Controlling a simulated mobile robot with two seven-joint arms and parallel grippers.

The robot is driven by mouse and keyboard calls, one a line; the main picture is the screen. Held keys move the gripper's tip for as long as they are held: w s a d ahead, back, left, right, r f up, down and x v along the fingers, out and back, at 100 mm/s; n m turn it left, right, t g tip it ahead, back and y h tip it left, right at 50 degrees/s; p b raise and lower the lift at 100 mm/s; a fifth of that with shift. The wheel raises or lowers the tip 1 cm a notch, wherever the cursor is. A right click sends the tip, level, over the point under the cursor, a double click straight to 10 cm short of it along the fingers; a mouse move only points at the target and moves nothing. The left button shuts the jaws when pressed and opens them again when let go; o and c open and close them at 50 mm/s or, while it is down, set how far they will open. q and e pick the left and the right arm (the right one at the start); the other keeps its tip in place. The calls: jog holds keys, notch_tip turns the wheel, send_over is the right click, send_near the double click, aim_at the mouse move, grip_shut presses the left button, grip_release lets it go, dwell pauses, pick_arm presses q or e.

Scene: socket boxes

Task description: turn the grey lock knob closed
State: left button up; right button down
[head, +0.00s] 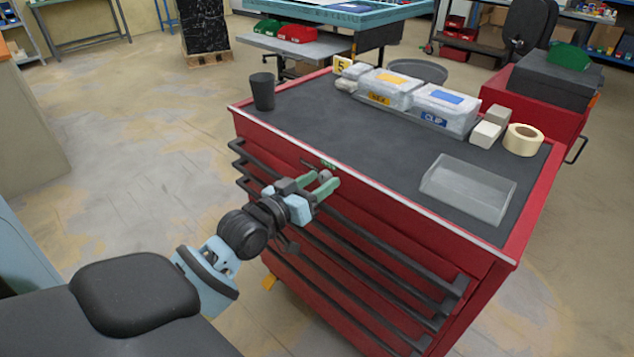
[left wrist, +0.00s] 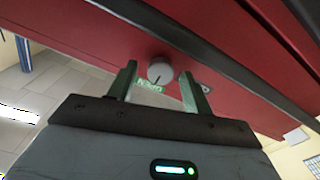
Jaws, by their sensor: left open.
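The grey lock knob (left wrist: 160,72) sits on the red front of the tool cabinet (head: 400,222), just under its top edge. It is round, with a dark line on its face pointing down in the left wrist view, near a green label (left wrist: 149,87) that appears to read OPEN upside down. In the head view the knob (head: 325,175) shows small between my fingertips. My left gripper (head: 327,181) is open, with its green fingers on either side of the knob. In the left wrist view the gripper (left wrist: 159,74) shows gaps beside the knob. My right gripper is out of view.
Black drawer handles (head: 390,285) run along the cabinet front below my gripper. On the dark top stand a black cup (head: 262,91), clear bins (head: 446,109), a tape roll (head: 522,140) and an empty clear tray (head: 468,190). The floor left of the cabinet is clear.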

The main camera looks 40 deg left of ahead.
pick_arm(q)
jog(key=c, duration=1)
